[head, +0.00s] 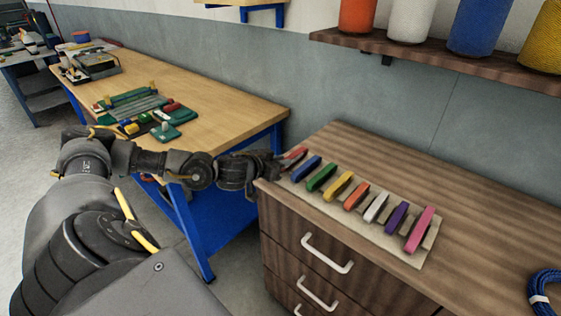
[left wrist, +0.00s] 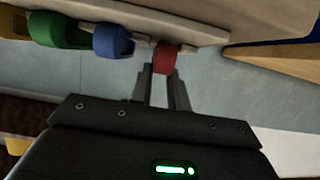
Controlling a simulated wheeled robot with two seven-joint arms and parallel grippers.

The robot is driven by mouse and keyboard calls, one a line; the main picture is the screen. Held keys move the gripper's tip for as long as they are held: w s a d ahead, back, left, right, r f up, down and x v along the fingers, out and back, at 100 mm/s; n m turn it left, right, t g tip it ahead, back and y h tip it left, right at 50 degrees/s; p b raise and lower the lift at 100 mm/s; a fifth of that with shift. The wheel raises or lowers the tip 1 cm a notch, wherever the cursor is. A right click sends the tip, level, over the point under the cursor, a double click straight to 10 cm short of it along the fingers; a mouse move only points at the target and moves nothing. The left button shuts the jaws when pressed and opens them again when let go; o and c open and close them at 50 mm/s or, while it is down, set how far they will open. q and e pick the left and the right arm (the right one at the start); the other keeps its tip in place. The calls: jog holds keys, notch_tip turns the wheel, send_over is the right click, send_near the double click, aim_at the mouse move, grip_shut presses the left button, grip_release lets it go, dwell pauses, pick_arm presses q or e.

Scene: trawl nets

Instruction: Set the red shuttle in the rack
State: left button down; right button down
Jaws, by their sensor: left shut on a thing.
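The red shuttle (head: 294,154) is at the left end of the pale rack (head: 378,232) on the wooden drawer cabinet. My left gripper (head: 277,166) reaches it from the left. In the left wrist view the two fingers (left wrist: 161,82) are shut on the red shuttle (left wrist: 165,58), which sits at the edge of the rack (left wrist: 205,22), beside the blue shuttle (left wrist: 112,42). Whether the red shuttle is fully seated in its place I cannot tell. My right gripper is not in view.
Blue (head: 306,169), green (head: 322,177), yellow, orange, white, purple and pink (head: 420,230) shuttles stand in a row on the rack. A workbench (head: 215,112) with nets and tools is at left. A shelf (head: 430,57) with spools hangs above. The cabinet top behind the rack is clear.

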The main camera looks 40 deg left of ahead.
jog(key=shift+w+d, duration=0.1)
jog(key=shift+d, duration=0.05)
pick_arm(q)
jog(key=shift+f, duration=0.3)
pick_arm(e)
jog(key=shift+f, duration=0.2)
pick_arm(q)
jog(key=c, duration=1.3)
grip_release()
jog(key=shift+o, duration=0.2)
jog(key=b+v, duration=0.3)
jog(key=v, duration=0.7)
jog(key=shift+s+r, duration=0.2)
jog(key=shift+s, duration=0.15)
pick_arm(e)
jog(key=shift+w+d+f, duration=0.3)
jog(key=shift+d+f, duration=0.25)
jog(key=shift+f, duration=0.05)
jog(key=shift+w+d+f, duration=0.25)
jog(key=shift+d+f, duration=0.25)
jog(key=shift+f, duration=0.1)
pick_arm(q)
jog(key=shift+d, duration=0.1)
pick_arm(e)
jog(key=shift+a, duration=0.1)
